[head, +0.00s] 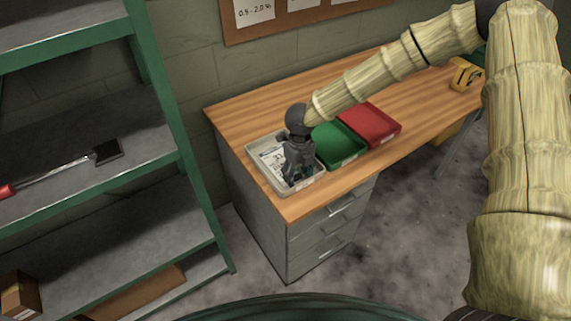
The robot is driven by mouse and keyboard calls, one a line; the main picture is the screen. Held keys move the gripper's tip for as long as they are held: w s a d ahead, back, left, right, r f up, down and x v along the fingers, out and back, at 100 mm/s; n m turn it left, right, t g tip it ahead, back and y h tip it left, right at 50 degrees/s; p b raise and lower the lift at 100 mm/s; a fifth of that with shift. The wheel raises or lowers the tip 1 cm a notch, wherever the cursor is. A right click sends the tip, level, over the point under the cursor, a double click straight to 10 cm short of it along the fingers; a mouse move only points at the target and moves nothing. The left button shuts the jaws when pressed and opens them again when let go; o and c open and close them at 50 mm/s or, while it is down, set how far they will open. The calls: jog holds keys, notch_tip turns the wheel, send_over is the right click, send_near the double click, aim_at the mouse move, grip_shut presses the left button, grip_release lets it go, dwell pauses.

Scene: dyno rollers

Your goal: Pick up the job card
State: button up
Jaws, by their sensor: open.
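The job card (272,163) looks like a white printed sheet with a dark picture. It lies in a pale grey tray (256,150) at the left end of the wooden desk. My gripper (294,181) is open and points down over the right part of this tray. It hides part of the card. I cannot tell whether the fingertips touch the card or hang just above it.
A green tray (340,146) and a red tray (372,122) stand to the right of the pale tray on the desk (418,100). A yellow object (463,76) sits farther right. A green-framed shelf (170,120) stands left. A board (290,18) hangs behind.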

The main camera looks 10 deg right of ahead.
jog(key=c, duration=1.1)
